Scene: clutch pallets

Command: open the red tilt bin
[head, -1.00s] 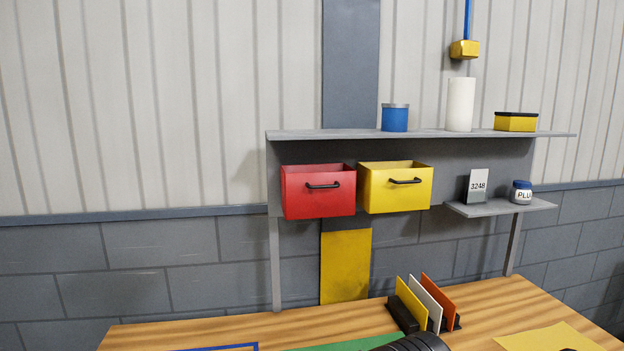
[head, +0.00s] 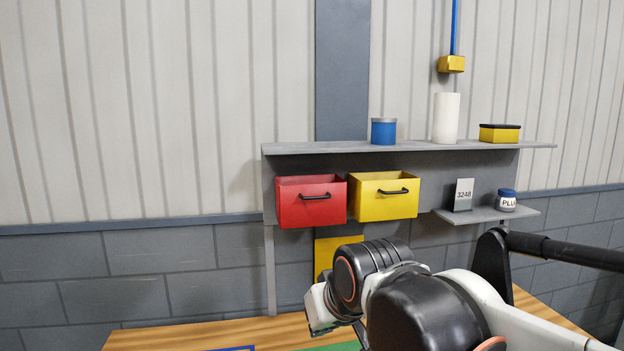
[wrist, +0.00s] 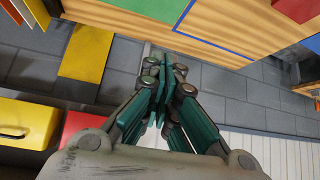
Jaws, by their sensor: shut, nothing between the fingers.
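The red tilt bin (head: 311,202) hangs under the shelf at the left, beside the yellow bin (head: 383,196). It has a dark bar handle on its front. It and the yellow bin show similar narrow top gaps. In the wrist view, part of the red bin (wrist: 78,124) shows at the left behind my gripper's body, its handle out of sight. My gripper (wrist: 162,72) is shut and empty, apart from the bin. In the head view my arm is low in front of the shelf, below the bins, and the fingertips cannot be made out.
The shelf (head: 420,145) holds a blue can (head: 384,131), a white cylinder (head: 446,118) and a yellow box (head: 499,133). A small side shelf (head: 480,216) carries a number card and a jar. The wooden bench (head: 220,334) lies below. The wall left of the red bin is clear.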

